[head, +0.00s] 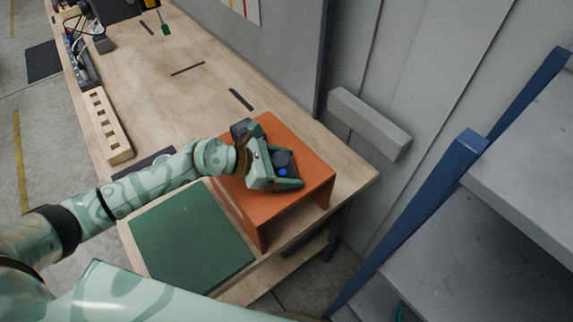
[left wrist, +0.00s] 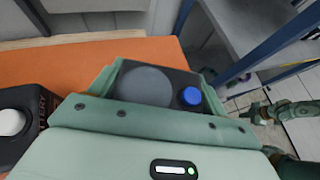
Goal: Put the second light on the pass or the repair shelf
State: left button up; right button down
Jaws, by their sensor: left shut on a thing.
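My left gripper (head: 284,172) is shut on a dark light with a blue button (head: 284,161), over the top of the orange shelf (head: 305,156). In the left wrist view the held light (left wrist: 146,86) shows a grey round face and a blue button between the green fingers. I cannot tell whether its underside touches the shelf. A second dark device (head: 241,129) stands on the shelf's far left corner; in the left wrist view it is a black box (left wrist: 38,108) with a white round part and lettering. My right arm seems to show small at the right of the wrist view; its jaws are unclear.
A green mat (head: 190,237) lies on the wooden bench left of the shelf. A wooden block with holes (head: 106,126) lies along the bench's left edge. A grey rack with blue posts (head: 440,190) stands at the right. The bench beyond the shelf is largely clear.

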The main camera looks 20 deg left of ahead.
pick_arm(q)
jog(key=o, duration=1.3)
jog(key=shift+a+r, duration=0.15)
jog(key=shift+a, duration=0.05)
jog(key=b+v, duration=0.2)
jog(key=v, duration=0.9)
jog(key=shift+s, duration=0.15)
jog(key=shift+s+a+r, duration=0.1)
jog(key=shift+a+r, duration=0.05)
jog(key=shift+a, duration=0.1)
